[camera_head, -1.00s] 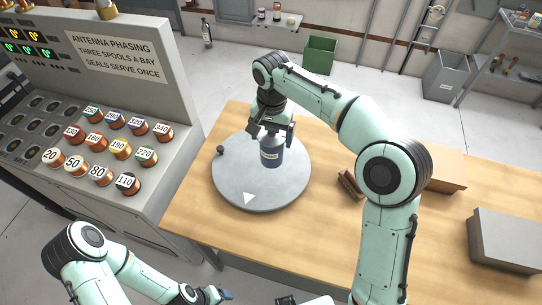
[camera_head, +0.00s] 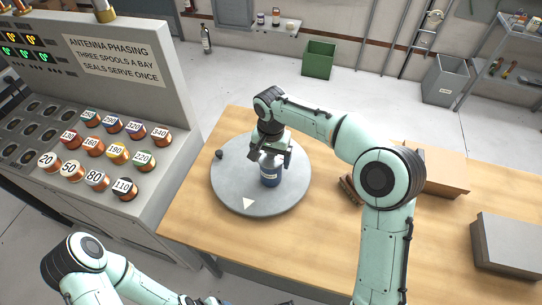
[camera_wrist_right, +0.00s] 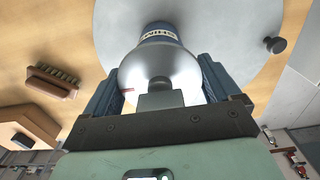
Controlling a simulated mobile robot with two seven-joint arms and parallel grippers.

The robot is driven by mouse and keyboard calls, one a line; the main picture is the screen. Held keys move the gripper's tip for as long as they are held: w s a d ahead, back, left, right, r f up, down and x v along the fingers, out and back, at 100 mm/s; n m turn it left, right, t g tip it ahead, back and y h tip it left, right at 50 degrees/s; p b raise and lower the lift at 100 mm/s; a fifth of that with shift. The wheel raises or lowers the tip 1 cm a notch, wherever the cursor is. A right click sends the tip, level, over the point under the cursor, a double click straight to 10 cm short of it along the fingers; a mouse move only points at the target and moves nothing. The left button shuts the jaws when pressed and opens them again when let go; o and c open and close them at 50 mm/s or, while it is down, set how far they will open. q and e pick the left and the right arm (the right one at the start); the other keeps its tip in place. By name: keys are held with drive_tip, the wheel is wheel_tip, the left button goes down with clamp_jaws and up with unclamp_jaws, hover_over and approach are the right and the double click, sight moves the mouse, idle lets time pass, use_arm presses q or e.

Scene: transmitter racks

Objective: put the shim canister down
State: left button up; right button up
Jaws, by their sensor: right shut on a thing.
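The shim canister (camera_head: 270,174) is blue with a silver shoulder and a pale label. It stands upright over the grey round turntable (camera_head: 230,184), a little right of its middle; I cannot tell whether its base touches. My right gripper (camera_head: 271,155) is shut on the canister's upper part from above and behind. The right wrist view shows the canister's silver shoulder (camera_wrist_right: 160,65) between the two fingers, with the turntable (camera_wrist_right: 235,35) behind it. My left gripper (camera_head: 212,300) is nearly all cut off at the bottom edge of the head view.
The turntable has a dark knob (camera_head: 219,154) and a white triangle mark (camera_head: 249,203). A console with numbered spools (camera_head: 93,176) stands at left.

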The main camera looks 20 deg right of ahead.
drive_tip(key=shift+f, duration=0.15)
drive_tip(key=o, duration=1.5)
wheel_tip(320, 180, up, 12)
drive_tip(key=shift+r+p, duration=0.2)
drive_tip(key=shift+p, duration=0.9)
use_arm(q)
drive_tip(key=w+r, duration=0.2)
drive_tip(key=shift+r, duration=0.4)
drive_tip(key=shift+s, duration=0.1)
